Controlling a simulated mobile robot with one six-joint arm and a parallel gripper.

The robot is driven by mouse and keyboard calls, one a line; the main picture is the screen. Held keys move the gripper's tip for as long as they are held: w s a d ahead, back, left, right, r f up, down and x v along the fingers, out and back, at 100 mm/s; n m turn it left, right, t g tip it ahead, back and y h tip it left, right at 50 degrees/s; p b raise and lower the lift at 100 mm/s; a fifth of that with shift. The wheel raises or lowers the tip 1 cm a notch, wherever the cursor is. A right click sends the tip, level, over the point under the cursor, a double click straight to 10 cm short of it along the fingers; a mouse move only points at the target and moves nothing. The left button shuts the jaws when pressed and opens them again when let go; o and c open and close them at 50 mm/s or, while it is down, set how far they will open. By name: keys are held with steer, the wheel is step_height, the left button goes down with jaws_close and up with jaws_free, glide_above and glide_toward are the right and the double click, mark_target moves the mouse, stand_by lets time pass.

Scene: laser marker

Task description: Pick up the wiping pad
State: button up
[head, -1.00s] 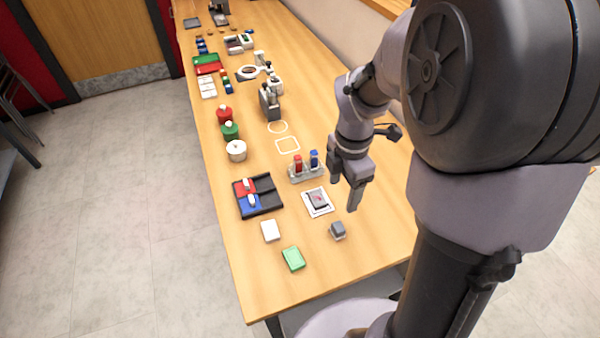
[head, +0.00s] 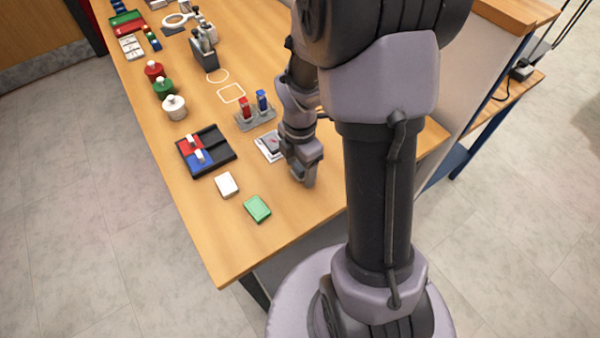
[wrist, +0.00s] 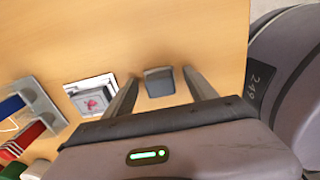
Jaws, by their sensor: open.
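A small dark grey block (wrist: 159,84), which looks like the wiping pad, lies on the wooden table in the wrist view. My gripper (wrist: 161,76) is open, with one finger on each side of the block in that view and a gap to both. I cannot tell how high the fingertips are above the table. In the head view my gripper (head: 304,182) points down near the front of the table and hides the block.
A white card with a grey plate (wrist: 90,97) lies left of the gripper. A green block (head: 257,209), a white block (head: 227,184) and a red-and-blue tray (head: 221,158) lie further left. A stand with red and blue stamps (head: 267,118) is behind.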

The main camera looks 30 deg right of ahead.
steer(key=shift+r, duration=0.15)
jaws_close()
